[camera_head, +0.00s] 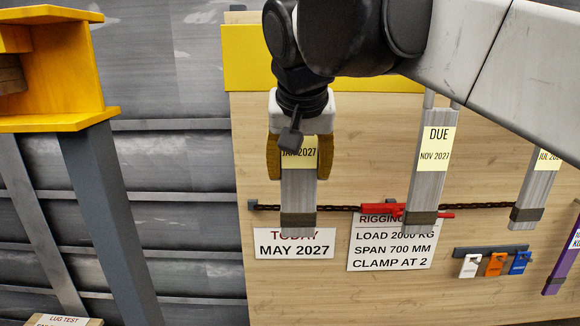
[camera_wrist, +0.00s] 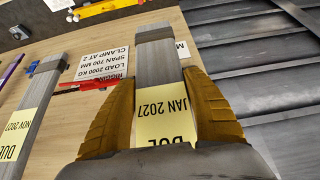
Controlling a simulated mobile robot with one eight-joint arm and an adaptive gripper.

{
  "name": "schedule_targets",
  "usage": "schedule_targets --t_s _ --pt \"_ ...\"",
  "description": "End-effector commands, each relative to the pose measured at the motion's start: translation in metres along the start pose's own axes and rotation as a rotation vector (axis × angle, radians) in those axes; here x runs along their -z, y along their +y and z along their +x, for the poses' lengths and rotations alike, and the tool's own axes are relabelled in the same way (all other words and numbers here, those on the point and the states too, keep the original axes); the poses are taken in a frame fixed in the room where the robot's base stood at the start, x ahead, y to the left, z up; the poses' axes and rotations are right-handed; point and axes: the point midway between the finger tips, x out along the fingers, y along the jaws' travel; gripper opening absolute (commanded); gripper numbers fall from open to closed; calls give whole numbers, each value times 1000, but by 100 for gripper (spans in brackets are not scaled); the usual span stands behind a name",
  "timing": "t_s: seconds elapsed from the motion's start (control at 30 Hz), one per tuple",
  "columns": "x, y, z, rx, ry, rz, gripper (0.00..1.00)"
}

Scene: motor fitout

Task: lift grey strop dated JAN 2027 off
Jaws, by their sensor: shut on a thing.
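The grey strop dated JAN 2027 (camera_head: 298,192) hangs in front of the wooden board at the left, with a dark band near its lower end. Its yellow label is partly covered by my gripper (camera_head: 295,160) in the head view. In the wrist view the strop (camera_wrist: 158,72) runs between the two orange-brown fingers of my gripper (camera_wrist: 160,110), and its label reads DUE JAN 2027. The fingers are shut on the strop at the label. The strop's top end is hidden behind my gripper, so I cannot tell whether it still touches a peg.
A grey strop marked NOV 2027 (camera_head: 427,180) hangs to the right, and another (camera_head: 537,185) farther right. A chain with a red tensioner (camera_head: 385,209) crosses the board behind. Signs (camera_head: 294,244) sit below. A yellow-topped grey post (camera_head: 105,200) stands at the left.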

Motion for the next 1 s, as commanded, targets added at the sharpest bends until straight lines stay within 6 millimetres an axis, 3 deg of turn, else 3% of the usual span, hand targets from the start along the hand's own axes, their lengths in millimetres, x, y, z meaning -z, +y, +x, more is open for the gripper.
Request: schedule_targets --t_s 0.6,1.0 --pt "-28 0 -17 1 0 -1 17" --pt "-30 0 -18 0 1 0 17"
